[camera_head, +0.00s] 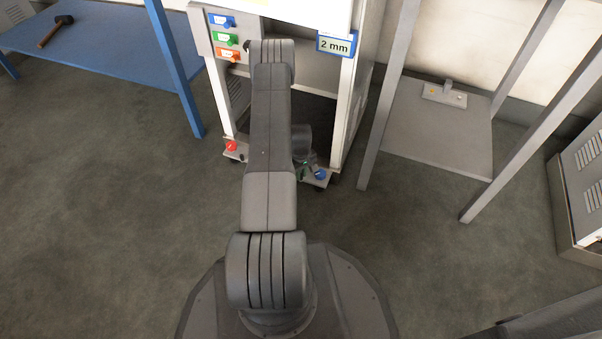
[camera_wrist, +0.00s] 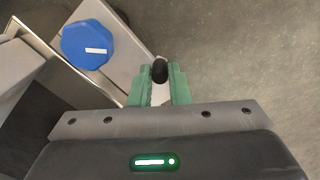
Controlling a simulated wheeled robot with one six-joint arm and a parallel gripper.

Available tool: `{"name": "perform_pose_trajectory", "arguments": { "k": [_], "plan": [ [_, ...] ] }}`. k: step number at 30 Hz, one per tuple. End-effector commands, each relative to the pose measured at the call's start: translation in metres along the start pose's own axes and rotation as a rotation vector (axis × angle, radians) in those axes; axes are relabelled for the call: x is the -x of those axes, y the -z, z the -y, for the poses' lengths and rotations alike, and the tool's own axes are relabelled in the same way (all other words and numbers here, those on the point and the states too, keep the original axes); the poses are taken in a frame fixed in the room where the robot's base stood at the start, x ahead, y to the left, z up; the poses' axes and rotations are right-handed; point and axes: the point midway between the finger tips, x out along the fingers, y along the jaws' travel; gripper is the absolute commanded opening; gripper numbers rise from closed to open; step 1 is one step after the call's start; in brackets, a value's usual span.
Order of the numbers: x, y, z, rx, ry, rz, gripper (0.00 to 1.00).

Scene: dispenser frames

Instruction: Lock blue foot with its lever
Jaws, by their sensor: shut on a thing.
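The blue foot (camera_wrist: 88,45) is a round, faceted blue knob with a white mark on top. It sits on a light metal plate at upper left in the wrist view, and shows small at the cabinet's front right corner in the head view (camera_head: 320,174). My gripper (camera_wrist: 160,80) has green fingers, shut on a lever with a black rounded end (camera_wrist: 160,70), to the right of the blue foot. The lever's lower part is mostly hidden by the fingers. In the head view my gripper (camera_head: 304,170) is low beside the foot and partly hidden by my arm.
The white dispenser frame (camera_head: 347,110) with a "2 mm" sign (camera_head: 337,45) stands ahead. A red foot (camera_head: 231,146) is at its front left corner. A blue table (camera_head: 100,45) with a hammer is at left, a grey stand (camera_head: 440,135) at right. The floor in front is clear.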

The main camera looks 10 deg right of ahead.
Motion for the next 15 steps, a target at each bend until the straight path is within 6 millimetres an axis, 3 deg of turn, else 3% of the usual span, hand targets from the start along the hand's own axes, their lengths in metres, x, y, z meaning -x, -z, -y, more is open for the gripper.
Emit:
{"name": "perform_pose_trajectory", "arguments": {
  "k": [8,15],
  "plan": [
    [0.0002,0.0018,0.003,-0.057,0.0,0.0,0.0],
    [0.0003,0.0069,0.01,-0.215,0.0,0.0,0.0]
  ]
}}
